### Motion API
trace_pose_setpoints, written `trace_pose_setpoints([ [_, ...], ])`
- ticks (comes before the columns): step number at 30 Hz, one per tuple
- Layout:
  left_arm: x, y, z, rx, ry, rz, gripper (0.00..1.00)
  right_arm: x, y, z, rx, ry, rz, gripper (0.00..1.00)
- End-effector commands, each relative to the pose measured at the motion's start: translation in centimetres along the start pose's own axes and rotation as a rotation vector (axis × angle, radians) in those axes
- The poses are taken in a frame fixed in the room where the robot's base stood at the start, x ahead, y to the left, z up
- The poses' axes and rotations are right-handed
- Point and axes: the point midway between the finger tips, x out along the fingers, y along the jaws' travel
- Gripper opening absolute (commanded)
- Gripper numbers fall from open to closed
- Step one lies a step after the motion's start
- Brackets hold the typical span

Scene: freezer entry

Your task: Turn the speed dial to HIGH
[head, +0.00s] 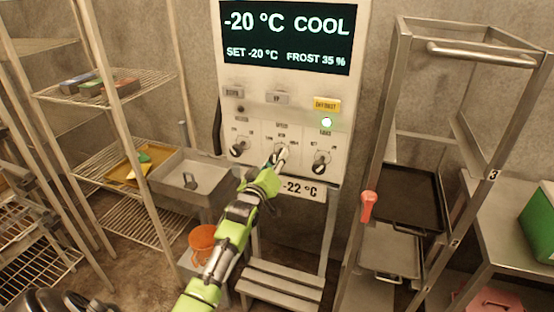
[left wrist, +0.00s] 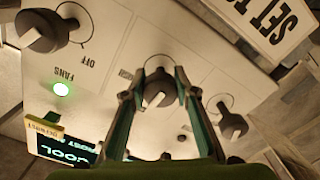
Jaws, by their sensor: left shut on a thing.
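The control panel (head: 245,125) on the wall has three dark dials in a row. The middle one, the speed dial (head: 285,152), is partly hidden by my left gripper (head: 279,158). In the left wrist view, the fingers of my left gripper (left wrist: 160,72) are shut on the dark knob of the speed dial (left wrist: 157,91), one on each side. Its small printed labels are too blurred to read, so I cannot tell its setting. My right gripper is not in view.
The fans dial (head: 320,160) sits to the right and another dial (head: 238,149) to the left. A display (head: 287,38) reads -20 °C COOL. A yellow defrost button (head: 327,104) is above a lit green lamp (head: 327,122). A step stool (head: 280,285) stands below.

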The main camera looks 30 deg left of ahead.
Motion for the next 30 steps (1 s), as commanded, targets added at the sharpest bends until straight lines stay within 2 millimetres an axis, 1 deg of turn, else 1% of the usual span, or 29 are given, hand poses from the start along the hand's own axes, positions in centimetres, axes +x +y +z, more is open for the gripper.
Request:
trace_pose_setpoints([
  [8,0.0,0.0,-0.1,0.187,0.000,0.000,0.06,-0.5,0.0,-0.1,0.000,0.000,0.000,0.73],
  [21,0.0,-0.2,-0.1,0.575,0.001,0.000,0.06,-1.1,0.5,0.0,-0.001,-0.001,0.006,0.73],
  [30,0.0,-0.2,-0.1,0.755,0.001,0.000,0.06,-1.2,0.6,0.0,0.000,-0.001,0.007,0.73],
])
